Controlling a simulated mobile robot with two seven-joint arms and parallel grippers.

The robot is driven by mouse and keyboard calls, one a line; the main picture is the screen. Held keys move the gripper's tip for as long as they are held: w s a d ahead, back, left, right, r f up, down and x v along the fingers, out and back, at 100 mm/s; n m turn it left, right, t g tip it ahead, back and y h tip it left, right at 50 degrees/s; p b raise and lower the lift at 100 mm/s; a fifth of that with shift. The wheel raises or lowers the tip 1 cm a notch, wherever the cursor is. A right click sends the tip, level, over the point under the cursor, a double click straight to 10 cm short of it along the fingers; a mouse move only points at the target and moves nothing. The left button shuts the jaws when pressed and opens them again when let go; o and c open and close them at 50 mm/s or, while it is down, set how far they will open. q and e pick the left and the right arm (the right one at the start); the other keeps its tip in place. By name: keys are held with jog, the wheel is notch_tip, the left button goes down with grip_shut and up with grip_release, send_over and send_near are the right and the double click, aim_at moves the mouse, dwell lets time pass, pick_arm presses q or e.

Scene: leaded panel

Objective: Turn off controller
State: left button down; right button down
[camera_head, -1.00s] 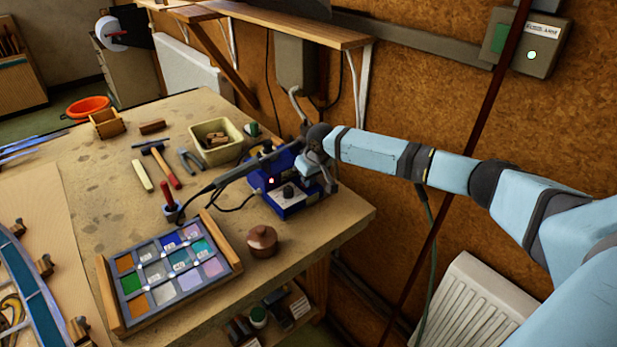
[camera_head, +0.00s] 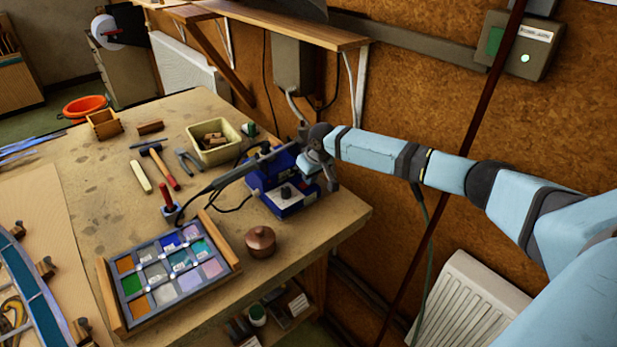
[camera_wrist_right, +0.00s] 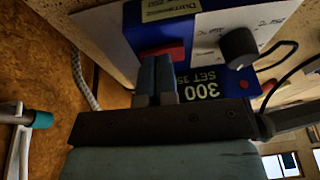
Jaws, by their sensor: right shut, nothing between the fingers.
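The controller is a blue box (camera_head: 290,200) at the right end of the bench, with a pale panel and a dark knob (camera_head: 286,192). In the right wrist view the controller (camera_wrist_right: 214,84) shows a red switch (camera_wrist_right: 170,51), a black knob (camera_wrist_right: 238,47) and the printed number 300. My right gripper (camera_head: 303,166) is at the controller's wall-side end. In its wrist view the gripper's fingertips (camera_wrist_right: 156,58) are together, with nothing between them, right at the red switch. They cover part of it, and I cannot tell whether they touch it. My left gripper is not in view.
A soldering iron with a cable (camera_head: 228,178) lies close left of the controller. A tray of coloured glass (camera_head: 112,297), a round brown pot (camera_head: 260,242) and a cream bin (camera_head: 228,153) stand nearby. A shelf (camera_head: 300,30) overhangs the bench's back.

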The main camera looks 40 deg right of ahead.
jog(key=shift+r, duration=0.1)
notch_tip(320, 180, up, 4)
jog(key=p, duration=0.4)
jog(key=shift+a+p, duration=0.15)
jog(key=shift+p, duration=0.15)
jog(key=s+a+r+b, duration=0.1)
jog(key=s+r, duration=0.2)
jog(key=r, duration=0.6)
jog(key=shift+a, duration=0.4)
jog(key=shift+r, duration=0.1)
